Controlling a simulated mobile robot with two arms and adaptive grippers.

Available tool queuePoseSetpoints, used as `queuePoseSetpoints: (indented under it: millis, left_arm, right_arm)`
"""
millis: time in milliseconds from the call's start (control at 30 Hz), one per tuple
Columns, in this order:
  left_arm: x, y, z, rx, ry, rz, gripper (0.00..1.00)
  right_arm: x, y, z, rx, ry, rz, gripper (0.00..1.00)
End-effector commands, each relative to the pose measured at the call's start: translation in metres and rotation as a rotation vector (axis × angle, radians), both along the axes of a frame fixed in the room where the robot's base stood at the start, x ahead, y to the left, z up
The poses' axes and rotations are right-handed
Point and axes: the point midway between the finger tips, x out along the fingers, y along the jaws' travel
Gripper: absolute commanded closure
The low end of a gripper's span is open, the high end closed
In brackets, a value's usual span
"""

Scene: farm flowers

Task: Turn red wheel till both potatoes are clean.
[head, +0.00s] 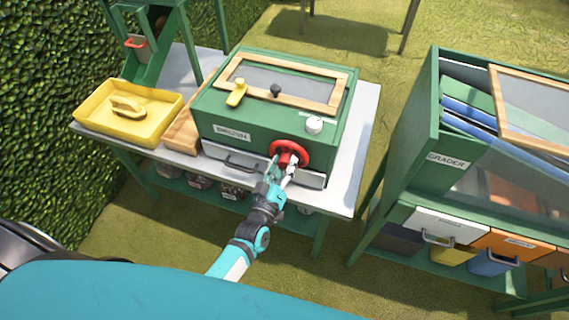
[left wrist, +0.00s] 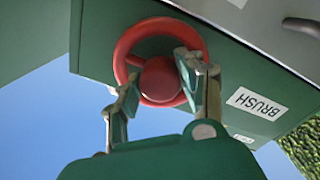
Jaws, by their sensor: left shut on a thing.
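The red wheel (head: 302,148) is on the front of a green box machine (head: 240,122) at its lower right. In the left wrist view the red wheel (left wrist: 127,47) fills the middle, with a round hub. My left gripper (head: 283,167) is at the wheel; in the left wrist view its fingers (left wrist: 158,85) straddle the lower part, one finger over the rim at right. It is shut on the wheel's rim. No potatoes can be made out; the window on the machine's top (head: 285,82) shows only grey. My right gripper is not in view.
The machine stands on a light grey table (head: 365,130) with a yellow tray (head: 95,110) at its left. A green grader stand (head: 425,140) is at right.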

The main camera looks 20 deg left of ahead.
Motion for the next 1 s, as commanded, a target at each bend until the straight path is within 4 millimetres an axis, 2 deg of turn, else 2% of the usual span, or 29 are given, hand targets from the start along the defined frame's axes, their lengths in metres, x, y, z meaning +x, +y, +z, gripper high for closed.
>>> queuePoseSetpoints:
  millis: [367, 400, 567, 867, 1000]
  left_arm:
    - [-0.001, -0.001, -0.002, 0.005, 0.005, -0.002, 0.93]
    - [-0.001, -0.001, -0.002, 0.005, 0.005, -0.002, 0.59]
    - [-0.001, 0.000, -0.002, 0.004, 0.004, -0.001, 0.38]
    - [-0.002, 0.000, -0.001, 0.004, 0.002, 0.000, 0.37]
    - [-0.016, 0.001, -0.002, 0.004, 0.003, 0.000, 0.37]
  right_arm:
    - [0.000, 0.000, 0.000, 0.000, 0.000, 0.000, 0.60]
    - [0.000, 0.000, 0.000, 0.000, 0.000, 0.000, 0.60]
    - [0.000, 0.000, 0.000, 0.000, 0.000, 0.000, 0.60]
    - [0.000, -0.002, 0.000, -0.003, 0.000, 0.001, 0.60]
    - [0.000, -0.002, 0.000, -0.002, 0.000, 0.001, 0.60]
